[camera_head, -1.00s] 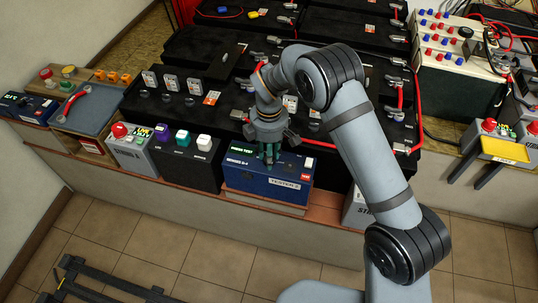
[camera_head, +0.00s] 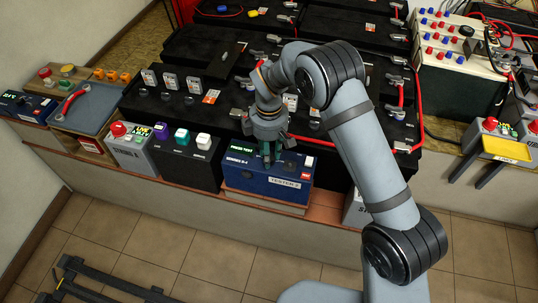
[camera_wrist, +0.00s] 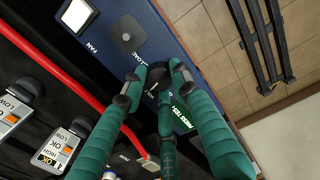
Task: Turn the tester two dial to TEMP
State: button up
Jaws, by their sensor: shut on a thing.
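The tester two (camera_head: 268,184) is a blue box with a "TESTER 2" label, standing on the front ledge. My gripper (camera_head: 268,162) points down onto its top. In the wrist view, the green fingers of my gripper (camera_wrist: 158,76) are closed around a small black dial (camera_wrist: 155,82) with a pale pointer mark. The fingers hide most of the dial and the markings around it. The word TEMP cannot be read. The tester's top also carries a lit green "PRESS TEST" display (camera_wrist: 182,118) and a dark square part with a round knob (camera_wrist: 126,36).
A black box with purple, green and white buttons (camera_head: 187,160) stands left of the tester, beside a grey box with a red button (camera_head: 137,155). Black batteries (camera_head: 330,140) and a red cable (camera_wrist: 65,75) lie behind. Tiled floor (camera_head: 200,240) in front is open.

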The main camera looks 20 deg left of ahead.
jog(key=m+b, duration=0.1)
jog(key=m, duration=0.2)
jog(key=shift+f, duration=0.1)
jog(key=shift+m+b, duration=0.8)
jog(key=shift+m, duration=1.3)
jog(key=o, duration=1.2)
jog(key=shift+c, duration=0.2)
notch_tip(320, 180, up, 12)
